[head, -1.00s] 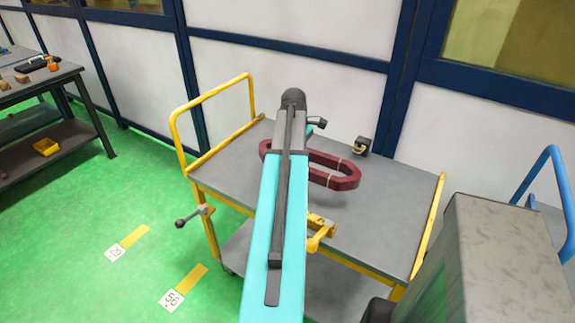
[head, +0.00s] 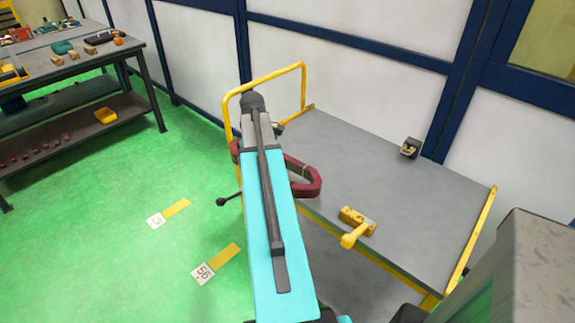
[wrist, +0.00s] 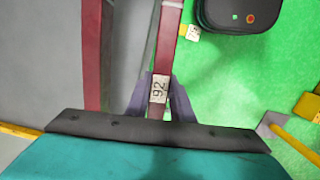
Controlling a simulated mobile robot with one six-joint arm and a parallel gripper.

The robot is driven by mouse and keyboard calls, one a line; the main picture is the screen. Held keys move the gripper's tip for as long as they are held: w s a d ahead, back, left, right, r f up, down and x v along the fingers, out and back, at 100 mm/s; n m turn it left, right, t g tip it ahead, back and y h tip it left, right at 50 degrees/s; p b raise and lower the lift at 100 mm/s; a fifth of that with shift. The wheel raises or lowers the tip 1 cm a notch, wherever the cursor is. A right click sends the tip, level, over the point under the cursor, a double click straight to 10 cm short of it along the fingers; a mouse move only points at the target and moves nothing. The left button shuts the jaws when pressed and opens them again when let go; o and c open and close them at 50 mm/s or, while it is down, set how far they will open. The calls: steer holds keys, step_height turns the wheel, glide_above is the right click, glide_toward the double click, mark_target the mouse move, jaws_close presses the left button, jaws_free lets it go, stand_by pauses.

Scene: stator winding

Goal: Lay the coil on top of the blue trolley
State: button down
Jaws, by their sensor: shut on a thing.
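The coil (head: 307,182) is a dark red elongated loop, partly hidden behind my turquoise arm in the head view. It is held in the air by the left front edge of a yellow-framed trolley with a grey top (head: 385,190). In the wrist view my gripper (wrist: 162,98) is shut on one long side of the coil (wrist: 169,35), at a white tag reading 92. That side is over green floor, and the other long side is over the grey top. In the head view my arm hides the fingers. No blue trolley shows clearly now.
A yellow clamp-like tool (head: 357,225) lies at the trolley's front edge and a small dark device (head: 410,147) at its back. The trolley's yellow handle (head: 265,80) rises close behind my arm.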

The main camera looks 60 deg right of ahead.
steer(key=w+a+f, duration=0.1)
steer(key=w+a, duration=0.6)
steer(key=a, duration=0.4)
steer(key=w+a+f, duration=0.2)
steer(key=w+a, duration=0.5)
steer(key=a, duration=0.3)
steer(key=w+a+f, duration=0.1)
steer(key=a, duration=1.2)
steer(key=w+a+f+n, duration=0.1)
steer(key=a, duration=1.2)
steer(key=shift+w+a+f, duration=0.25)
steer(key=shift+w+f, duration=0.05)
steer(key=shift+w, duration=0.05)
steer(key=shift+a, duration=0.1)
